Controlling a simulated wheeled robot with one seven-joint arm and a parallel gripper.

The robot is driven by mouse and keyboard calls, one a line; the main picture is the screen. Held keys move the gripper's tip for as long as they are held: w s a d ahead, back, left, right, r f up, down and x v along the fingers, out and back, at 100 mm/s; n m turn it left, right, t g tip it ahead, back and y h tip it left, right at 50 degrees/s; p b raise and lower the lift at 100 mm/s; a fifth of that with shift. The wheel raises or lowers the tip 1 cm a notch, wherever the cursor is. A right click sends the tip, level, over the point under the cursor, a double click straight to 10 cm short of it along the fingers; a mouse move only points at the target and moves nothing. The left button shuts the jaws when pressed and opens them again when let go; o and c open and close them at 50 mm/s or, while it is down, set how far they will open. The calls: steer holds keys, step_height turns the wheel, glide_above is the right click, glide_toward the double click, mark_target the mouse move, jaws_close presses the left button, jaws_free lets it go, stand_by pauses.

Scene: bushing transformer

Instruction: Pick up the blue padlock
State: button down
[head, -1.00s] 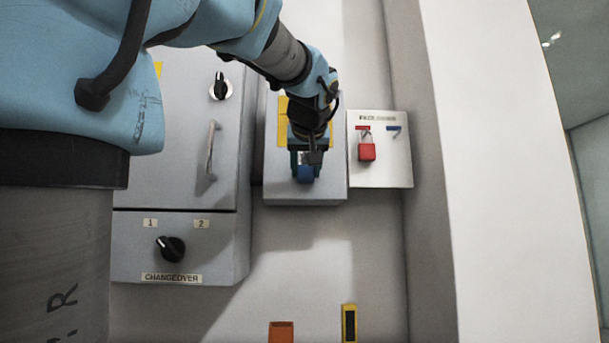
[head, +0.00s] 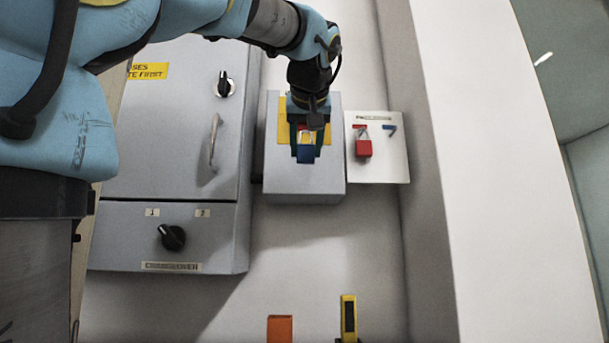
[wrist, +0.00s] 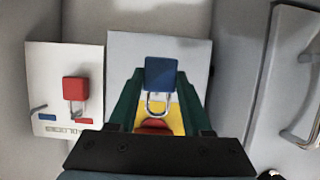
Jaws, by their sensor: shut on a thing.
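The blue padlock (head: 306,154) is between the fingertips of my gripper (head: 306,146), in front of the grey box with the yellow plate. In the wrist view the blue padlock (wrist: 161,74) sits between the two green fingers of my gripper (wrist: 160,82), with its silver shackle pointing toward the palm. My gripper is shut on the padlock body. Behind the shackle, a red round part on the yellow plate shows in the wrist view (wrist: 154,126). I cannot tell whether the shackle is free of the box.
A white board (head: 394,162) right of the grey box (head: 290,184) carries a red padlock (head: 363,148) and an empty blue-marked hook (head: 391,130). A grey cabinet (head: 165,120) with a handle and knobs stands left. Orange (head: 280,329) and yellow (head: 348,318) items are below.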

steer(key=s+r+b, duration=0.1)
steer(key=s+b, duration=0.5)
steer(key=s, duration=0.6)
steer(key=shift+r, duration=0.15)
steer(key=s+b, duration=0.2)
steer(key=s, duration=0.4)
steer(key=shift+s+b, duration=0.3)
steer(key=shift+s, duration=0.1)
stand_by(0.8)
stand_by(0.9)
